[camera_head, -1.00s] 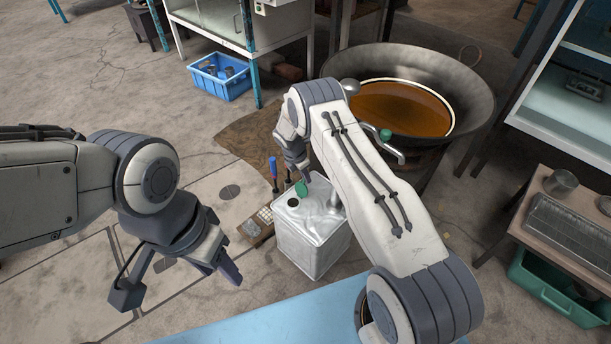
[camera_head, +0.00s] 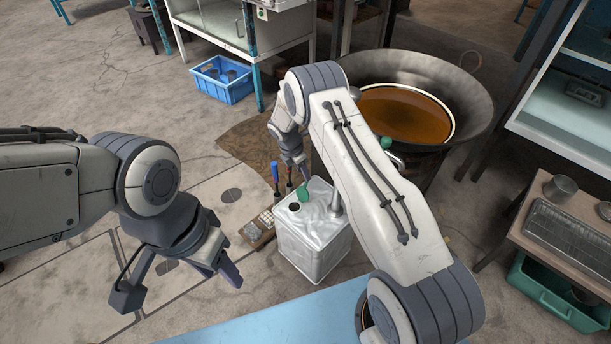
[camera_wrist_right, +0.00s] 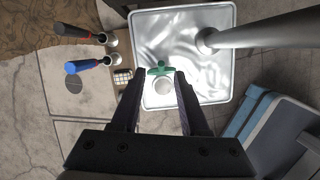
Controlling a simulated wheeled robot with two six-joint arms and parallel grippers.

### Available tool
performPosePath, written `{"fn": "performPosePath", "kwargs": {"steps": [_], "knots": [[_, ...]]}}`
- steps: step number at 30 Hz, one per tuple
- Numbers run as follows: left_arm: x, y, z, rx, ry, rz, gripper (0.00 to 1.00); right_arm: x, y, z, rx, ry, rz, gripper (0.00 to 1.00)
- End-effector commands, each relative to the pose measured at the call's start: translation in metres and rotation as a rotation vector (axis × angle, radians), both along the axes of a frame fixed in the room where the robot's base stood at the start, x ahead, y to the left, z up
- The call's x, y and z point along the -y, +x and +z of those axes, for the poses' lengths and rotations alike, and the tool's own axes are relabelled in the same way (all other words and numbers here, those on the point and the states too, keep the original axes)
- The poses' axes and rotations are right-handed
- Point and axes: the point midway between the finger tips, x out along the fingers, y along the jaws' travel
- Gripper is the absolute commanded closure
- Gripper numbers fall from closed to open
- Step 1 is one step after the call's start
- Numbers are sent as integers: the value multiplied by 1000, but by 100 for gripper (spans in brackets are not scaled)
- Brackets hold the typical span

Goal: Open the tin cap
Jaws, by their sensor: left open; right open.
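The silver square tin (camera_head: 312,245) stands on the floor, and its top fills the upper middle of the right wrist view (camera_wrist_right: 205,75). The green cap (camera_head: 305,195) stands tilted beside a dark round opening (camera_head: 294,207) in the tin's top. In the right wrist view the cap (camera_wrist_right: 158,70) shows by a pale round part between the fingertips. My right gripper (camera_head: 300,172) is open just above the cap; contact cannot be told. It also shows open in the right wrist view (camera_wrist_right: 157,85). My left gripper (camera_head: 180,285) is open and empty, left of the tin.
A large pan (camera_head: 470,95) of brown liquid stands behind the tin. A blue crate (camera_head: 222,82) lies farther back. A table (camera_head: 565,245) with metalware stands right. Floor on the left is clear.

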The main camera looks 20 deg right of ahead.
Motion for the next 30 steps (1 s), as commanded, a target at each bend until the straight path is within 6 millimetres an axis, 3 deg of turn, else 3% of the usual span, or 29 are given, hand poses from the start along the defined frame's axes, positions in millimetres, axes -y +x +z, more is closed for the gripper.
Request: {"fn": "performPosePath", "kwargs": {"steps": [1, 6, 26, 30], "knots": [[0, 0, 5, 0, 0, 0, 50, -3, 0, 13, 2, 0, 1, 55], [0, 0, 9, 0, 0, 0, 50, -9, -2, 35, 2, 1, 1, 55], [0, 0, 10, 0, 0, 0, 50, -13, -3, 44, 2, 2, -1, 55], [0, 0, 10, 0, 0, 0, 50, -32, -9, 70, 24, 21, -54, 55]]}}
